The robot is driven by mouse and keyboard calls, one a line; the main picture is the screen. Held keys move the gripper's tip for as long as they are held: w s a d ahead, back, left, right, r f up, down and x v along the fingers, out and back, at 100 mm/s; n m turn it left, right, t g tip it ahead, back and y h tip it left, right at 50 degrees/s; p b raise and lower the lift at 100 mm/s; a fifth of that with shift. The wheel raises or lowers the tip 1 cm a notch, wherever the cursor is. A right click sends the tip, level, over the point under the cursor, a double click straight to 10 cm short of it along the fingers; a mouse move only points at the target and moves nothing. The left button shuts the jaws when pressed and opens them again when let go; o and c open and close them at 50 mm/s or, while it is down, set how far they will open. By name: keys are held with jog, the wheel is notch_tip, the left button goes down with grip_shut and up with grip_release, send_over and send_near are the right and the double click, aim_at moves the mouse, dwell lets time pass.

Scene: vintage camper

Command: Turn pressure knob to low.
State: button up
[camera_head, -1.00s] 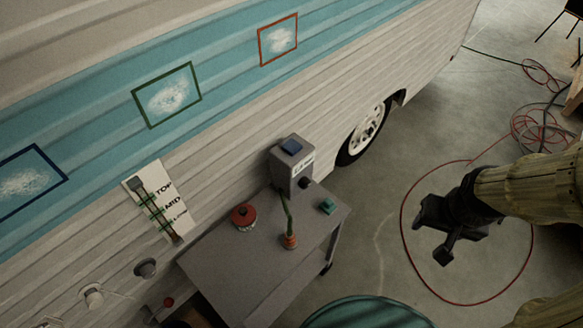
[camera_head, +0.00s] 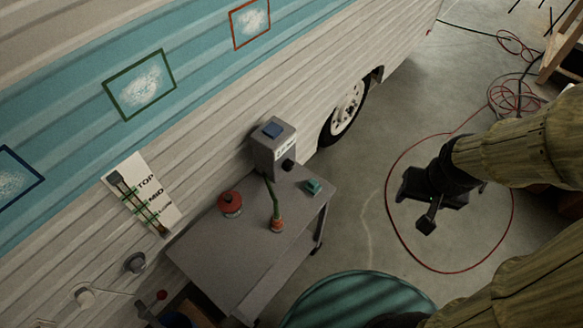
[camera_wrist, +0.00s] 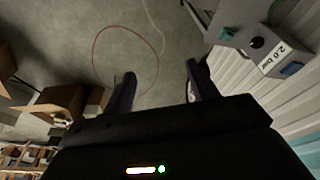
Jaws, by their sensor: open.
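The pressure knob (camera_head: 289,165) is a small black round knob low on the front of a grey box (camera_head: 262,150). The box has a blue top piece and a white label, and stands at the back of a grey cart against the camper. The knob also shows in the wrist view (camera_wrist: 257,43), beside a label reading "2.0 bar" (camera_wrist: 271,60). Its pointer setting is too small to read. My gripper (camera_head: 448,205) is open and empty, over the floor well to the right of the box. Its two fingers (camera_wrist: 160,70) are spread in the wrist view.
The cart (camera_head: 240,245) also bears a red round tin (camera_head: 230,204), a red-based green item (camera_head: 277,222) and a small teal block (camera_head: 313,187). A teal striped round top (camera_head: 355,300) is in front. Red hose (camera_head: 387,190) lies on the floor.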

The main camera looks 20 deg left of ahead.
jog(key=w+a+f+m+g+y+b, duration=0.2)
jog(key=w+a+f+m+g+b, duration=0.15)
jog(key=w+f+m, duration=0.35)
jog(key=m+y+b, duration=0.4)
jog(key=m+y, duration=1)
jog(key=m, duration=0.8)
send_near(292, 166)
jog(key=a, duration=0.2)
jog(key=a+f+p, duration=0.1)
jog(key=a, duration=0.2)
jog(key=a+p, duration=0.1)
jog(key=a, duration=0.2)
jog(key=shift+s+a+f, duration=0.2)
jog(key=shift+s+a, duration=0.05)
jog(key=shift+s, duration=0.05)
jog(key=shift+c, duration=0.2)
jog(key=c, duration=0.9)
